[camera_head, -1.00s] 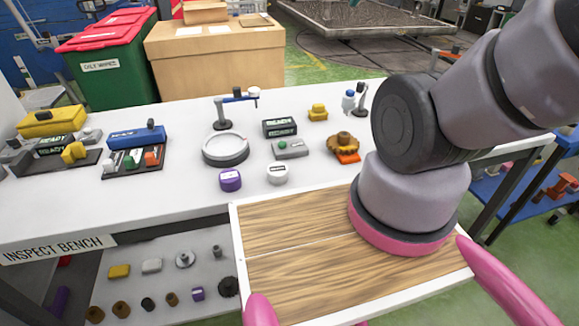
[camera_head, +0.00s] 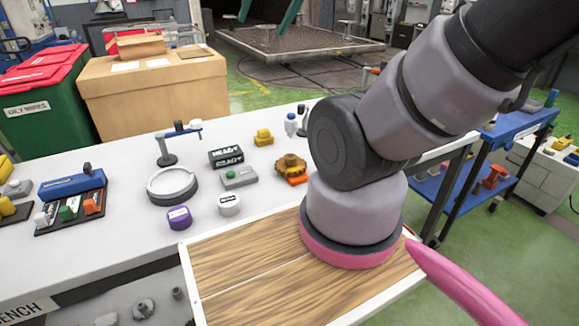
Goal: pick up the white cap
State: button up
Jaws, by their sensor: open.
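The white cap (camera_head: 229,204) is a short white cylinder with a dark label on its side. It stands upright on the white inspection bench (camera_head: 110,232). A purple cap (camera_head: 179,218) of similar shape stands just to its left, apart from it. My arm rises from the wooden deck to the right of the cap and runs out of the top right of the picture. My gripper is not in view, so its place relative to the cap does not show. Nothing covers the white cap.
Behind the cap are a round grey dish (camera_head: 172,186), a grey block with a green button (camera_head: 239,178), a black READY box (camera_head: 226,157) and a brown gear-like part (camera_head: 291,164). A wooden deck (camera_head: 240,262) borders the bench. Green floor shows at right.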

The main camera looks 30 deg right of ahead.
aim_at(228, 204)
jog(key=k+j, duration=0.15)
jog(key=j, duration=0.2)
jog(key=k+j, duration=0.15)
jog(key=j, duration=0.2)
jog(key=k+j, duration=0.1)
jog(key=j, duration=0.25)
jog(key=k+j, duration=0.15)
jog(key=j, duration=0.15)
jog(key=j+z, duration=0.05)
